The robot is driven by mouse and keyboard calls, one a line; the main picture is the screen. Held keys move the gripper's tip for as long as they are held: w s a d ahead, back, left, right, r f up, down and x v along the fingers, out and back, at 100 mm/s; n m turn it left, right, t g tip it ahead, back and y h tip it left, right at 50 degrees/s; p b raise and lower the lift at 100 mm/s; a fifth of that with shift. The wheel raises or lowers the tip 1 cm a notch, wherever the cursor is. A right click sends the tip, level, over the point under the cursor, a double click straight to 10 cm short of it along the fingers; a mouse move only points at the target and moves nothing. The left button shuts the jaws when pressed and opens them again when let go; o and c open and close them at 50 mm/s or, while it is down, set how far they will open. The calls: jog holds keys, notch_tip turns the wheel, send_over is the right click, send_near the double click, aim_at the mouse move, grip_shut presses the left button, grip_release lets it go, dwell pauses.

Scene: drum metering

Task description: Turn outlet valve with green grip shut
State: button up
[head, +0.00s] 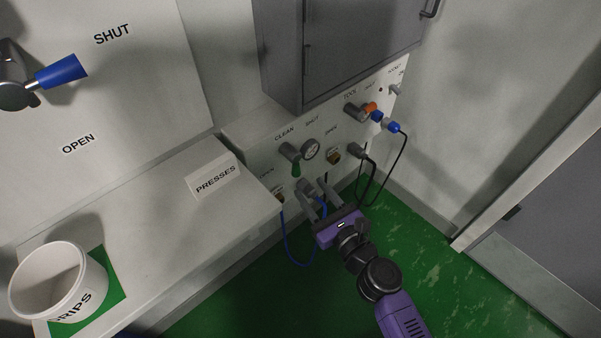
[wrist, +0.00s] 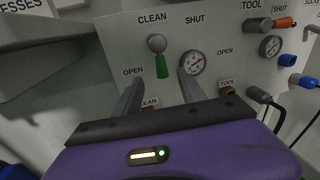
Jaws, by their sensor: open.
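The valve with the green grip (head: 296,170) is on the white wall panel under the CLEAN label. Its grey hub shows above the grip, which hangs nearly straight down. In the wrist view the green grip (wrist: 162,66) has OPEN to its lower left and SHUT to its upper right. My gripper (head: 313,193) is open and empty, just below and in front of the valve. In the wrist view my gripper's fingers (wrist: 160,90) stand on either side below the grip; I cannot tell whether either touches it.
A round gauge (wrist: 192,63) sits right of the valve. The TOOL valve with orange grip (head: 370,107) is farther right. A blue hose (head: 285,240) and black cables hang below. A grey cabinet (head: 340,50) overhangs the panel; a white shelf (head: 150,235) juts out at left.

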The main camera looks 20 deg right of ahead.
aim_at(299, 171)
jog(key=shift+w+r+m, duration=0.2)
jog(key=shift+w+m, duration=0.3)
jog(key=shift+w, duration=0.5)
jog(key=w, duration=0.6)
jog(key=shift+w+a, duration=0.35)
grip_shut()
